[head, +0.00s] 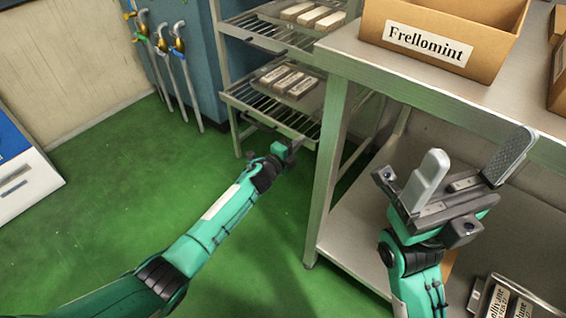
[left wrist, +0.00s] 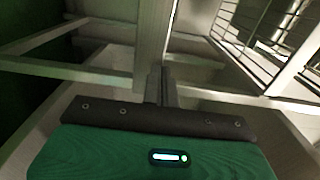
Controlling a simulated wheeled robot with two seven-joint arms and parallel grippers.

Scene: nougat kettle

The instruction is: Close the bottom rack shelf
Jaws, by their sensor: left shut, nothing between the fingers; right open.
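The bottom rack shelf (head: 252,101) is a metal wire shelf low in the rack. It appears to stick out toward me and carries several pale wrapped bars (head: 287,80). My left gripper (head: 291,150) is near the front right end of this shelf, at or just below its front edge. It is shut and empty; contact with the shelf cannot be told. In the left wrist view its closed fingers (left wrist: 160,86) point away, with a wire shelf (left wrist: 262,40) above and to the right. My right gripper (head: 474,163) is open and empty in front of the steel table.
An upper wire shelf (head: 262,36) with bars is above. The steel table (head: 400,68) stands right of the rack, its leg (head: 325,180) close to my left gripper. A Frellomint box (head: 440,42) is on it. Green floor (head: 110,185) is clear at left.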

